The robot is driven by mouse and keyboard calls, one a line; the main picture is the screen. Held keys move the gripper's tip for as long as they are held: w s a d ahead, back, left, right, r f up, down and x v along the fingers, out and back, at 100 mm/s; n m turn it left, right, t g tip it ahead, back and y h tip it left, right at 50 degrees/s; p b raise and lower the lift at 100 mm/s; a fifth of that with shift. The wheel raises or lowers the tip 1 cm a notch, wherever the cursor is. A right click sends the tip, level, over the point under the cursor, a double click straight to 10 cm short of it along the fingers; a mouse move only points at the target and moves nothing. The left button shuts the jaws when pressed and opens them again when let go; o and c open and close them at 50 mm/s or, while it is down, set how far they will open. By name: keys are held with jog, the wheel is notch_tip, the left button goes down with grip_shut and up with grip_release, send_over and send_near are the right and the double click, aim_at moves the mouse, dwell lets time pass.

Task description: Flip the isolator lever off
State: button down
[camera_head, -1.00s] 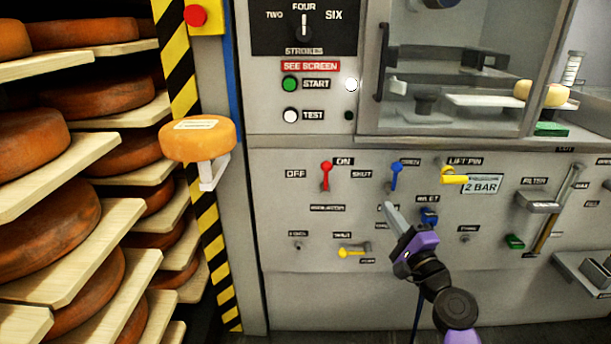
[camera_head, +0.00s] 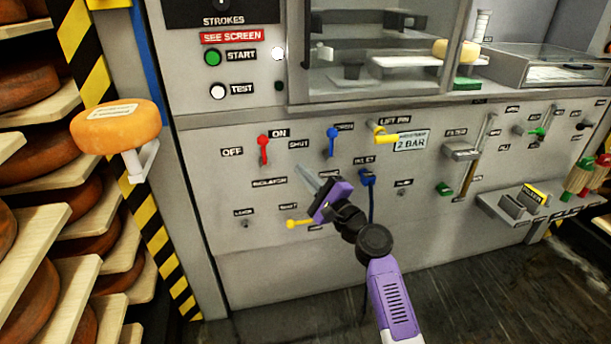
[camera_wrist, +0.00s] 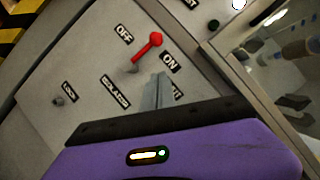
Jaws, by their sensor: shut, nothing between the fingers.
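The isolator lever (camera_head: 263,150) is red with a round knob and sits on the grey panel between the OFF label (camera_head: 232,152) and the ON label (camera_head: 279,133). In the head view it stands roughly upright. In the wrist view the red lever (camera_wrist: 148,47) has its knob towards the ON label (camera_wrist: 170,62). The ISOLATOR label (camera_head: 269,182) is below it. My gripper (camera_head: 308,174) is shut and empty, to the right of the lever and lower, apart from it. In the wrist view the closed fingertips (camera_wrist: 158,80) point towards the panel, below the lever.
A blue lever (camera_head: 332,141) by the SHUT label is just above and right of my gripper. A yellow lever (camera_head: 300,223) is below it. A cheese wheel (camera_head: 117,125) on a bracket stands at the left, by the striped post. A glass-fronted cabinet (camera_head: 375,60) is above.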

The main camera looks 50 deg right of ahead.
aim_at(263, 152)
jog(key=w+a+r, duration=0.1)
jog(key=w+r, duration=0.2)
jog(key=w, duration=0.5)
jog(key=shift+w+p, duration=0.35)
jog(key=shift+r, duration=0.15)
